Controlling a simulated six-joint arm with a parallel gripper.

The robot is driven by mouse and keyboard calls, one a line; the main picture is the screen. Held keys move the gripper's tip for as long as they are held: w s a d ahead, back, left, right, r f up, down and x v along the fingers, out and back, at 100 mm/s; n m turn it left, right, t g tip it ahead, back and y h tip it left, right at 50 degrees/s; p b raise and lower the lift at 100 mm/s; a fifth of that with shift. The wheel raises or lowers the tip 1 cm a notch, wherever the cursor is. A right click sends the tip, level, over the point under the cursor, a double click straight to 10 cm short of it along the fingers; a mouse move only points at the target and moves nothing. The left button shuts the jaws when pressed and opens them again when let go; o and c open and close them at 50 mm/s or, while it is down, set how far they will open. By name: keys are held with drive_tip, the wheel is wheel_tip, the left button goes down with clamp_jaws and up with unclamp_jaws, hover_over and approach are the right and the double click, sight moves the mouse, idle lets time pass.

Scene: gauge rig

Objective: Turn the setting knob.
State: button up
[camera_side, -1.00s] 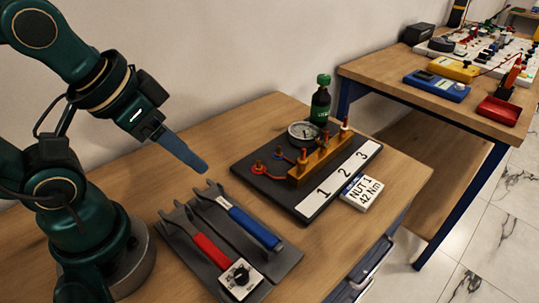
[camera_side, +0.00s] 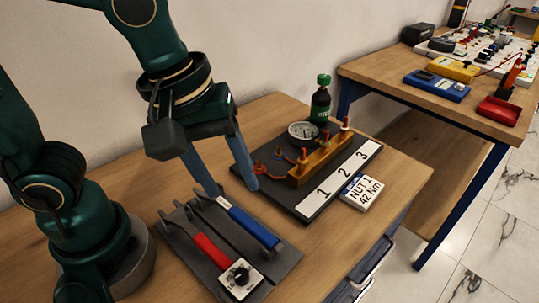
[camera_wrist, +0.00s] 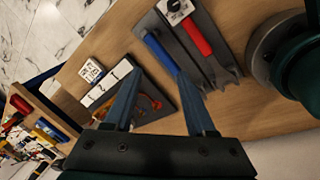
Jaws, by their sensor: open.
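The setting knob (camera_side: 241,275) is a small black knob on a white dial plate at the front end of the dark tool tray (camera_side: 284,262). It also shows at the top of the wrist view (camera_wrist: 174,6). A red-handled wrench (camera_side: 212,251) and a blue-handled wrench (camera_side: 254,228) lie in the tray behind it. My gripper (camera_side: 231,190) is open and empty, its two blue-grey fingers pointing down above the far end of the tray. It is apart from the knob, toward the back. In the wrist view my fingers (camera_wrist: 158,82) are spread wide.
The dark gauge board (camera_side: 310,208) with strips numbered 1, 2, 3, a round gauge (camera_side: 303,131) and a brass block (camera_side: 321,160) is right of my gripper. A green-capped bottle (camera_side: 321,101) stands behind. A card (camera_side: 362,192) reads "NUT 1 42 Nm".

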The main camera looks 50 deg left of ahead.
sight(242, 275)
drive_tip(key=s+d+f, duration=0.1)
drive_tip(key=d, duration=0.1)
drive_tip(key=s+d+f+m+g, duration=0.1)
drive_tip(key=d+f, duration=0.1)
drive_tip(key=s+d+f+g+y, duration=0.1)
drive_tip(key=d, duration=0.1)
drive_tip(key=shift+s+f, duration=0.2)
drive_tip(key=shift+f, duration=0.05)
drive_tip(key=shift+s+d+f+m, duration=0.15)
drive_tip(key=shift+s+f+m, duration=0.05)
drive_tip(key=shift+m, duration=0.1)
drive_tip(key=shift+f, duration=2.45)
drive_tip(key=shift+d, duration=0.1)
clamp_jaws()
